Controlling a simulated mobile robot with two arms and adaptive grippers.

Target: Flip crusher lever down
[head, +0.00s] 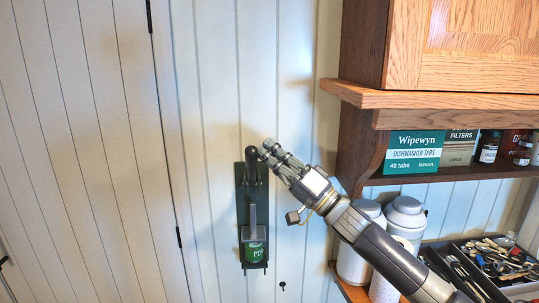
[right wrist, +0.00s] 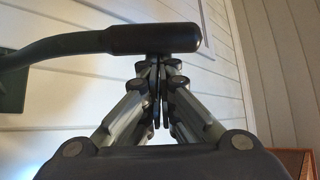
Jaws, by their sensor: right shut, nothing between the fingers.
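The crusher (head: 242,205) is a dark wall-mounted plate on the white panelled wall. A green can (head: 254,252) sits in its lower end. The lever's black grip (head: 251,153) shows at the top of the crusher. In the right wrist view the lever's grip (right wrist: 155,39) crosses the top of the picture, its bent arm (right wrist: 55,46) running left to the dark plate. My right gripper (head: 266,151) is shut and empty, its fingertips (right wrist: 160,65) right beside the grip. Whether they touch it, I cannot tell. My left gripper is out of view.
To the right, a wooden shelf (head: 455,101) holds a green box (head: 413,152) and jars. White canisters (head: 405,216) and a utensil tray (head: 515,284) stand below it. A panelled door (head: 90,150) is on the left. The wall around the crusher is mostly clear.

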